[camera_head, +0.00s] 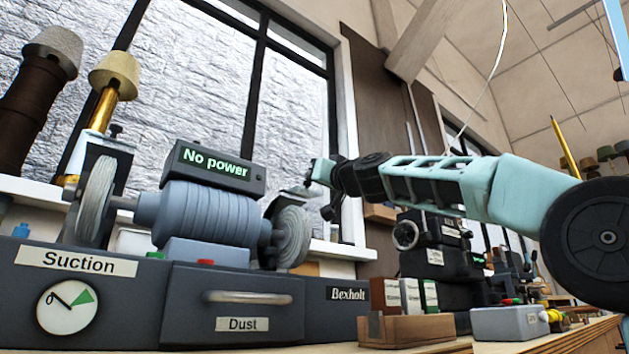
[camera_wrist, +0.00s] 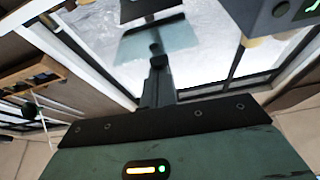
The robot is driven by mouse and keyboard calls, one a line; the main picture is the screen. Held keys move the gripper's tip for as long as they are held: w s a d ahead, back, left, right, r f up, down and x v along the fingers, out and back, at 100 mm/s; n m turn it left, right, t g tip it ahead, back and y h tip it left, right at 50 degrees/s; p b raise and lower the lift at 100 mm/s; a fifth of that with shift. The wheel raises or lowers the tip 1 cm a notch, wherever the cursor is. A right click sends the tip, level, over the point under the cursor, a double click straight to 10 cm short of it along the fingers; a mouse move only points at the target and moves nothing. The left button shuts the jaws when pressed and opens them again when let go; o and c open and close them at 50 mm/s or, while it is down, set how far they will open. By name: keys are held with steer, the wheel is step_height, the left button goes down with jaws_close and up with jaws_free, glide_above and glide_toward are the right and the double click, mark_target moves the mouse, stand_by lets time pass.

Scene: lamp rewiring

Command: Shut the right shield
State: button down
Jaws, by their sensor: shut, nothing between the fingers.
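The bench grinder (camera_head: 205,215) has a grey wheel at each end. The right shield (camera_head: 284,197) is a small dark-edged plate on a bracket above the right wheel (camera_head: 293,236). In the wrist view a tinted clear pane (camera_wrist: 178,42) with a dark edge, apparently this shield, is just beyond my fingertips. My gripper (camera_head: 309,187) is at the shield's right end. In the wrist view its fingers (camera_wrist: 156,52) are together and hold nothing. I cannot tell whether they touch the shield. The shield's exact tilt is hard to see.
A "No power" display (camera_head: 213,169) tops the grinder, and its box shows in the wrist view (camera_wrist: 268,18). The left shield (camera_head: 104,150) is above the left wheel (camera_head: 92,200). The grinder stands on a dark base with a Dust drawer (camera_head: 234,308). Small boxes and a wooden block stand to the right.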

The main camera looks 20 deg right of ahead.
steer(key=shift+f+b, duration=0.3)
steer(key=shift+b, duration=0.1)
steer(key=shift+s+f+b, duration=0.1)
steer(key=shift+f+b, duration=0.2)
steer(key=shift+b, duration=0.4)
steer(key=shift+f+b, duration=0.3)
steer(key=shift+b, duration=0.3)
steer(key=shift+f, duration=0.2)
step_height(320, 180, up, 5)
steer(key=s+p, duration=0.1)
steer(key=p, duration=0.3)
steer(key=s+d+f+b, duration=0.3)
steer(key=s+f+b, duration=0.3)
steer(key=s+b, duration=0.2)
steer(key=shift+f+b, duration=0.3)
steer(key=shift+b, duration=0.25)
